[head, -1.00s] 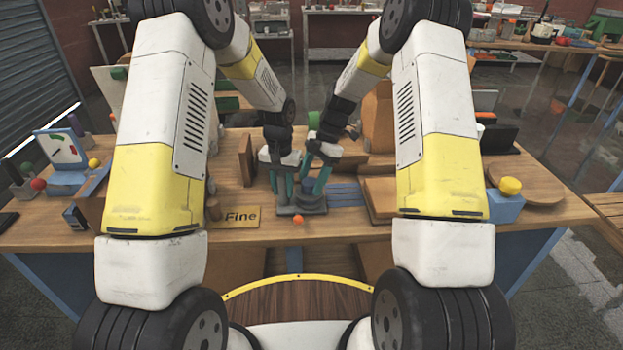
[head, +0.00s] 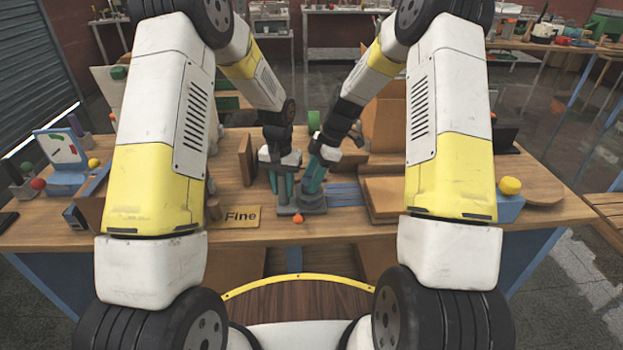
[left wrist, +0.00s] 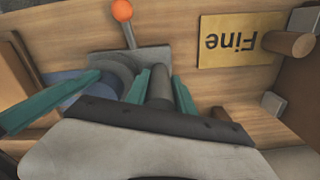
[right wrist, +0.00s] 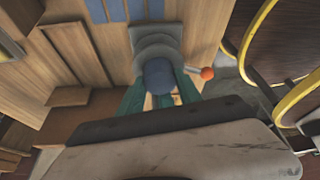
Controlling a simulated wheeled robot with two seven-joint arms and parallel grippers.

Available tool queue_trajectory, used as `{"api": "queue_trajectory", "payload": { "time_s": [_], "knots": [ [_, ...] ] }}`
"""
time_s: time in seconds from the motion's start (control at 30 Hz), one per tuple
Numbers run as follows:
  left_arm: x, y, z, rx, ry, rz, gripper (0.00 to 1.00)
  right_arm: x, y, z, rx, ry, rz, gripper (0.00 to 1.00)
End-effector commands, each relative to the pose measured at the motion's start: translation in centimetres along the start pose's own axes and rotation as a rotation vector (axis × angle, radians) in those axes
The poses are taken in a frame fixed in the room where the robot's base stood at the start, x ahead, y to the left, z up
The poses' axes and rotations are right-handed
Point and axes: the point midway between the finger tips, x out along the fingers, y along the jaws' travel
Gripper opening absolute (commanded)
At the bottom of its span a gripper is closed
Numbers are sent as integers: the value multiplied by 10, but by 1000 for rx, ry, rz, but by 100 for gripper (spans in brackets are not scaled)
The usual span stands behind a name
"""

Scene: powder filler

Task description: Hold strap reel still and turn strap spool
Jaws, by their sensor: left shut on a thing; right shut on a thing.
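The strap reel has a grey base (left wrist: 104,58) on the table, with a grey upright post (left wrist: 160,86) and a short lever ending in an orange ball (head: 298,219). The strap spool shows in the right wrist view as stepped grey discs (right wrist: 156,36) with a blue round top (right wrist: 158,76). My left gripper (head: 283,200) points down and is shut on the grey post. My right gripper (head: 311,194) is shut on the blue top of the spool, just right of the left gripper. The fingers partly hide the post and spool.
A yellow "Fine" plate (head: 241,216) lies left of the reel. A wooden block (head: 246,160) stands behind it. Blue strips (head: 346,194) and a wooden box (head: 384,193) lie to the right. The table's front edge is close to the reel.

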Motion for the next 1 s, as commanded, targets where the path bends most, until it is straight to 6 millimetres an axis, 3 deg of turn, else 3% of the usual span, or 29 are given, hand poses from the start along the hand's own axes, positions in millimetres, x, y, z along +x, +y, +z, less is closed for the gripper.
{"api": "queue_trajectory", "payload": {
  "time_s": [0.6, 1.0],
  "knots": [
    [0, 1, 0, 1, -1, 0, 0, 0, -4, -2, 535, 0, 225, 1],
    [0, 1, 0, 2, -1, 1, 0, 1, -5, -3, 792, 0, 331, 1]
  ]
}}
